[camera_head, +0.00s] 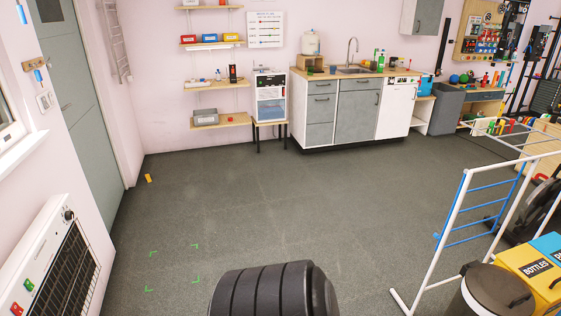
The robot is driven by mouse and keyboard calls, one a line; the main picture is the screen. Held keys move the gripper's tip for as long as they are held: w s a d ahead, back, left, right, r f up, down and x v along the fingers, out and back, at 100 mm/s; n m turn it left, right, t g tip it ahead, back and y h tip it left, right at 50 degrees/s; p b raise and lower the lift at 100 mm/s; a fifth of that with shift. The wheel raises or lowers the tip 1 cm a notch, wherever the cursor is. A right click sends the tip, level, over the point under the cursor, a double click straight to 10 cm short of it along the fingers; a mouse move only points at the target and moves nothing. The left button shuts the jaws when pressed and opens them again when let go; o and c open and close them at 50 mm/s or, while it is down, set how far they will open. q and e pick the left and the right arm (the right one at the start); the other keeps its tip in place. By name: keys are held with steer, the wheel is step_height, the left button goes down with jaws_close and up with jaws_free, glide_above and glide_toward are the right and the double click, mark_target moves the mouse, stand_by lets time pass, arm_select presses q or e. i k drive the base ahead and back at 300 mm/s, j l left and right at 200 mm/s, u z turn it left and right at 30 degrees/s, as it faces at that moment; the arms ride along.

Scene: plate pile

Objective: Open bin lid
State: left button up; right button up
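A round bin with a dark lid (492,290) stands at the bottom right corner, cut off by the lower edge. Its lid lies shut on top, and a black handle shows at its right side. The inside is hidden. Just right of it is a yellow box-shaped bin (513,258) with a "BOTTLES" label and a dark handle; its lid looks closed. A blue-topped bin (549,245) adjoins it, cut off by the right edge. Neither of my grippers is in view.
A white and blue rack (452,215) stands on the floor left of and behind the bins. The grey floor (240,195) in the middle is clear. A black ribbed shape (265,292) fills the bottom centre. A kitchen counter (345,108) lines the far wall.

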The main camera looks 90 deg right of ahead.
mark_target(496, 289)
steer(key=z, duration=2.45)
